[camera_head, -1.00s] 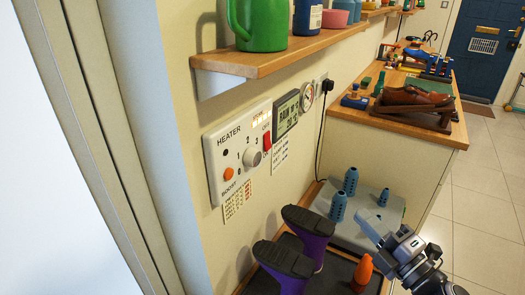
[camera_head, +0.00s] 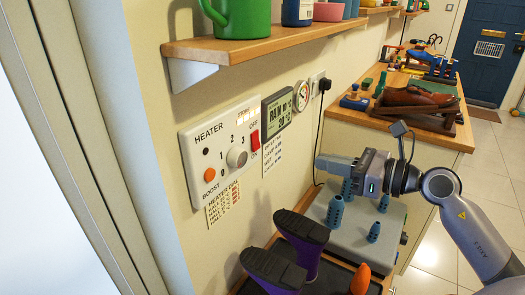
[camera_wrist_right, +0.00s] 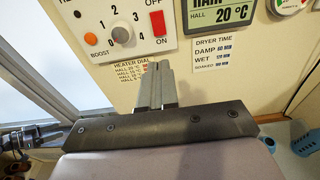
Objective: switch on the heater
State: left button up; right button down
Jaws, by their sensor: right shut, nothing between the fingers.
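The heater panel (camera_head: 192,137) is a white plate on the wall. It carries a red rocker switch (camera_head: 255,140) marked OFF above and ON below, a grey dial (camera_head: 237,157), an orange BOOST button (camera_head: 210,174) and a dark round lamp (camera_head: 205,152). My right gripper (camera_head: 318,163) is shut and empty, pointing left, to the right of the panel and apart from it. In the right wrist view the shut fingers (camera_wrist_right: 158,68) lie below the red switch (camera_wrist_right: 158,23). The dial (camera_wrist_right: 121,34) is up and left of them.
A wooden shelf (camera_head: 270,47) with a green jug (camera_head: 240,18) overhangs the panel. A weather display (camera_head: 277,110) and a gauge (camera_head: 302,95) are to its right. Purple boots (camera_head: 300,240) and a grey dryer with blue posts (camera_head: 350,235) stand below.

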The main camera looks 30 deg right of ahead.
jog(key=shift+w+a, duration=0.1)
dwell(0.3)
jog(key=p, duration=0.3)
send_near(258, 148)
jog(key=x, duration=0.6)
jog(key=shift+w+a, duration=0.25)
jog(key=shift+w, duration=0.05)
jog(key=shift+b, duration=0.3)
